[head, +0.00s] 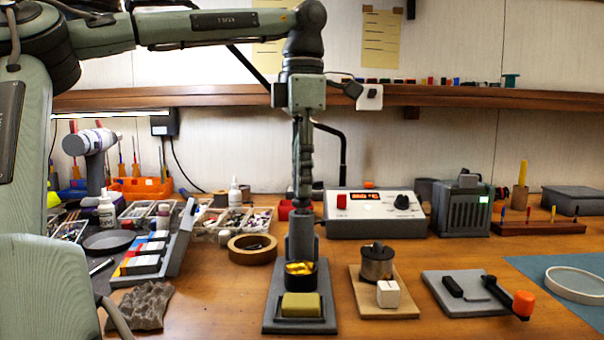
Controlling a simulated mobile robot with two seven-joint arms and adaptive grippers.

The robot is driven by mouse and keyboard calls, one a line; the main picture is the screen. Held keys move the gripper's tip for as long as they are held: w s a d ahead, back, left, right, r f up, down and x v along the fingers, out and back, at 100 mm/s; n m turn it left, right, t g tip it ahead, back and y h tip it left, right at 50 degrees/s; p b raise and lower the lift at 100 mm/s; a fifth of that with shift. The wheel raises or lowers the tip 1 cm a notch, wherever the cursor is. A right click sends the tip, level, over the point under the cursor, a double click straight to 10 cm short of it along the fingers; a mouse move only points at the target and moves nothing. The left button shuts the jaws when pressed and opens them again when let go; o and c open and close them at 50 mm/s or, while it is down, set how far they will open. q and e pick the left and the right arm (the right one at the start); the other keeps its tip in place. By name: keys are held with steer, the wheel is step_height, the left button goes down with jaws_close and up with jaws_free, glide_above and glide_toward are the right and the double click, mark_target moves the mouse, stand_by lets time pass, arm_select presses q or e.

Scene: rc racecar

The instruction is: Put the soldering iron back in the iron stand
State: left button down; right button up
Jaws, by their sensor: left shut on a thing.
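The iron stand (300,318) is on the bench in front of me. It has a dark grey base, a yellow sponge at the front, a dark cup of brass wool behind it, and an upright grey holder (301,238) at the back. My left gripper (303,192) points down in line with the holder, its lower end near the holder's top. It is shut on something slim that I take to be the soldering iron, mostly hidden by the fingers. I cannot tell how far the iron is inside the holder. My right gripper is not in view.
A brown tape roll (252,248) lies left of the stand. A wooden board (384,306) with a metal tin and white block is close on the right. A soldering station (374,214) stands behind. A grey plate (478,295) with an orange-ended tool lies farther right.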

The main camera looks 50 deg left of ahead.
arm_select(q)
steer(key=shift+f, duration=0.5)
steer(key=c, duration=0.9)
jaws_free()
step_height(320, 180, up, 3)
steer(key=p, duration=0.3)
steer(key=shift+r, duration=0.2)
steer(key=shift+r+p, duration=0.85)
steer(key=shift+r, duration=2)
